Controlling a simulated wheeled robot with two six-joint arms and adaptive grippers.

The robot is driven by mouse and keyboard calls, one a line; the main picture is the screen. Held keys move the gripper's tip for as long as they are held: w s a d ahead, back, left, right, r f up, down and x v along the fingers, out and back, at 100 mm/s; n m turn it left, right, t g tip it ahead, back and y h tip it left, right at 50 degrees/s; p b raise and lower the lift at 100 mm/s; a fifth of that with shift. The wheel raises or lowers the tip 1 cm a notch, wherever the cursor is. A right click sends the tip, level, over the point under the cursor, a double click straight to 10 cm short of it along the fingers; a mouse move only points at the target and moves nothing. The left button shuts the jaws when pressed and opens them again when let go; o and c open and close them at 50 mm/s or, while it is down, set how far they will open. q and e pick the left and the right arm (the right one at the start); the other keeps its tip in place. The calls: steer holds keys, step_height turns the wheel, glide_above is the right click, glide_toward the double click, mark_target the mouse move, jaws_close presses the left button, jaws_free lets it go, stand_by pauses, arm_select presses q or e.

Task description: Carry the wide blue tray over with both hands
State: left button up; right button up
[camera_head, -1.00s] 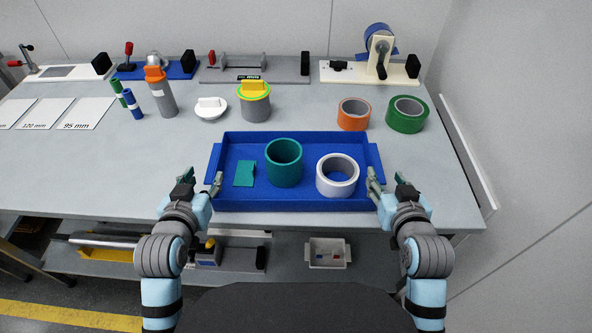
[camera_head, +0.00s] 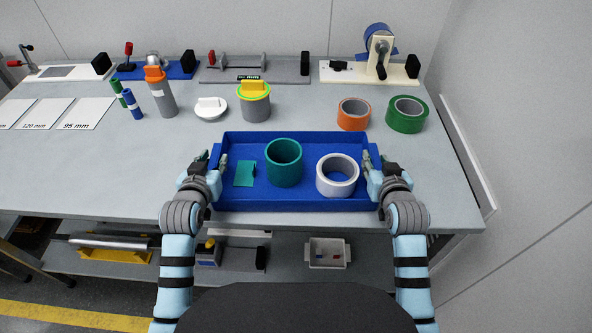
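The wide blue tray (camera_head: 300,206) lies flat on the grey table near its front edge. Inside it are a teal flat piece (camera_head: 244,174), a teal cylinder (camera_head: 284,164) and a white ring (camera_head: 337,176). My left gripper (camera_head: 214,160) is at the tray's left end, with one finger over the inside and one outside. My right gripper (camera_head: 377,162) is placed likewise at the right end. The fingers hide most of the tray's end handles. I cannot tell whether either gripper has closed on the tray.
An orange roll (camera_head: 353,114) and a green roll (camera_head: 407,114) stand behind the tray on the right. A yellow-lidded grey cup (camera_head: 256,103) and a white round object (camera_head: 210,108) stand behind it on the left.

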arm_select(q)
jaws_close()
arm_select(e)
jaws_close()
arm_select(q)
steer(key=shift+r, duration=0.1)
arm_select(e)
steer(key=shift+r, duration=0.1)
